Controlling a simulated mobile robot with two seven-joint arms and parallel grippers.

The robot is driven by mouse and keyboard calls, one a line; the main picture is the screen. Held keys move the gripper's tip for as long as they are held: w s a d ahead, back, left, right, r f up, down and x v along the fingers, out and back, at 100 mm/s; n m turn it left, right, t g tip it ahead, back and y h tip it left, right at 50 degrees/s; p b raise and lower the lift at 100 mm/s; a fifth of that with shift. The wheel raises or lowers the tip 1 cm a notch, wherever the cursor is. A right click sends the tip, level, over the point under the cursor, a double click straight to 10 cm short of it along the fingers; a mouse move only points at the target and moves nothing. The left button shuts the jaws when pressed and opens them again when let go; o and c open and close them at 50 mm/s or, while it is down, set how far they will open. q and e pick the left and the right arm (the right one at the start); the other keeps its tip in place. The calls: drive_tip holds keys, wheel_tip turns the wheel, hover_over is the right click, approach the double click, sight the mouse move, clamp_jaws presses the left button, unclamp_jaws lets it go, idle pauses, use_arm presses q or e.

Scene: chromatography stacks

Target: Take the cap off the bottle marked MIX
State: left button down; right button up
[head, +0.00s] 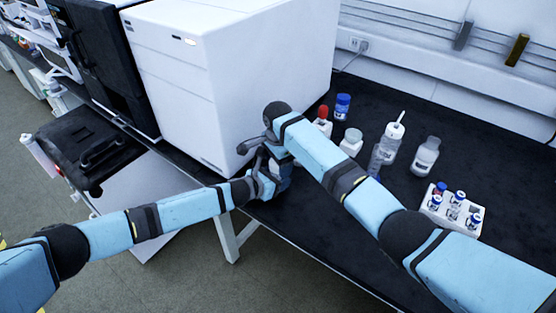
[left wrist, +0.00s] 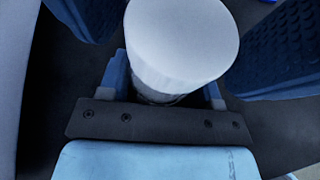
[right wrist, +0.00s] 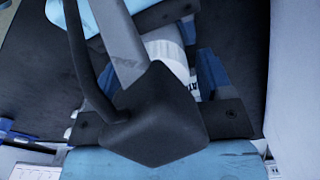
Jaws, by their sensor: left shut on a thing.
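A white bottle is held where my two grippers meet, over the front edge of the bench. In the left wrist view its round white end (left wrist: 182,35) faces the camera. My left gripper (head: 262,182) is shut on it, fingers touching both sides. In the right wrist view the bottle's white side (right wrist: 170,55) shows with dark print, too cut off to read as MIX. My right gripper (head: 270,158) comes from above. Its ribbed blue fingers stand apart around the bottle in the left wrist view, with gaps, so it looks open. In the head view the grippers hide most of the bottle.
A large white instrument (head: 235,75) stands left of the grippers. On the dark bench are a red-capped bottle (head: 323,121), a blue-capped bottle (head: 342,106), a white-lidded jar (head: 351,143), a wash bottle (head: 391,142), a clear bottle (head: 425,157) and a vial rack (head: 433,212).

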drive_tip(key=c, duration=0.7)
drive_tip(key=o, duration=0.9)
wheel_tip(320, 180, up, 8)
drive_tip(key=shift+f, duration=0.1)
drive_tip(key=shift+c, duration=0.4)
drive_tip(key=shift+f, duration=3.9)
